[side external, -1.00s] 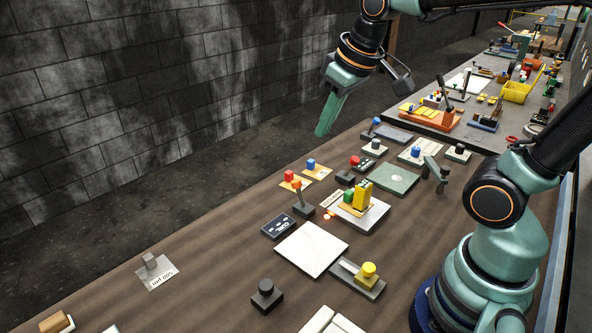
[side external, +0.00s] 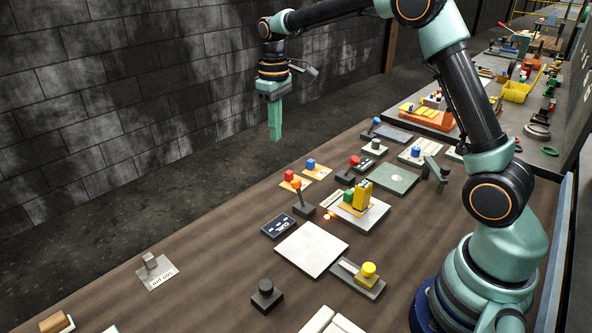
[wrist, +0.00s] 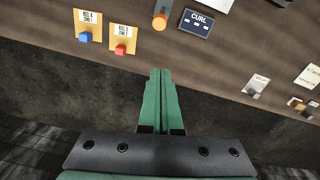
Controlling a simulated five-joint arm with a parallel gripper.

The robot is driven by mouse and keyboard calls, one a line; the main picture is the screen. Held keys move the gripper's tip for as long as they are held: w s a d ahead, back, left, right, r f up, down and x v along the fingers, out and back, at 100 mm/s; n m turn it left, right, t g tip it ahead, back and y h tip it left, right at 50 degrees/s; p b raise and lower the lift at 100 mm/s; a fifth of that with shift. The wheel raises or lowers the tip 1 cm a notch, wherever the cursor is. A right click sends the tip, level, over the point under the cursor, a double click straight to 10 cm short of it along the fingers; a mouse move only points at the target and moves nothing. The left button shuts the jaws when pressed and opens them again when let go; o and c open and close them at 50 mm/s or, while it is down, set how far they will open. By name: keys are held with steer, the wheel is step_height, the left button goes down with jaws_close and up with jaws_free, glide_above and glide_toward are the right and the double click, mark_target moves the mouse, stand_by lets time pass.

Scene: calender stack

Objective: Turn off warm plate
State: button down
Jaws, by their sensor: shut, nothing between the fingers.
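My gripper (side external: 275,136) hangs nearly straight down, shut and empty, in the air beyond the table's far edge. In the wrist view its green fingers (wrist: 160,75) are together. I cannot tell for sure which thing is the warm plate. A pale plate (side external: 375,219) carries a yellow block and a green block, with a small orange glow (side external: 329,214) at its left. A lever with an orange tip (side external: 297,186) stands on a dark base by a dark CURL panel (side external: 278,226); the orange tip also shows in the wrist view (wrist: 160,20).
Red (side external: 289,175) and blue (side external: 310,163) switches on orange plates sit near the far edge. A white slab (side external: 312,250), a yellow knob (side external: 369,269), a black knob (side external: 266,286) and a green plate (side external: 394,178) stand around.

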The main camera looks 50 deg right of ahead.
mark_target(300, 193)
steer(key=shift+g, duration=0.4)
steer(key=shift+w+d+f, duration=0.15)
steer(key=shift+w+f, duration=0.2)
steer(key=shift+f, duration=0.3)
steer(key=shift+w+d+f, duration=0.1)
steer(key=shift+w+f, duration=0.2)
steer(key=shift+f, duration=0.4)
steer(key=shift+w+d+f, duration=0.15)
steer(key=shift+w+f, duration=0.2)
steer(key=shift+f, duration=0.3)
steer(key=f, duration=0.6)
steer(key=a+f, duration=0.1)
steer(key=f, duration=0.3)
steer(key=shift+s, duration=0.35)
steer(key=shift+s+d+r, duration=0.3)
steer(key=shift+s+r, duration=0.05)
steer(key=shift+s, duration=0.35)
steer(key=shift+s+d+r, duration=0.15)
steer(key=shift+s+r, duration=0.05)
steer(key=shift+s, duration=0.35)
steer(key=shift+s+d+r, duration=0.15)
steer(key=shift+s+r, duration=0.05)
steer(key=shift+s, duration=0.35)
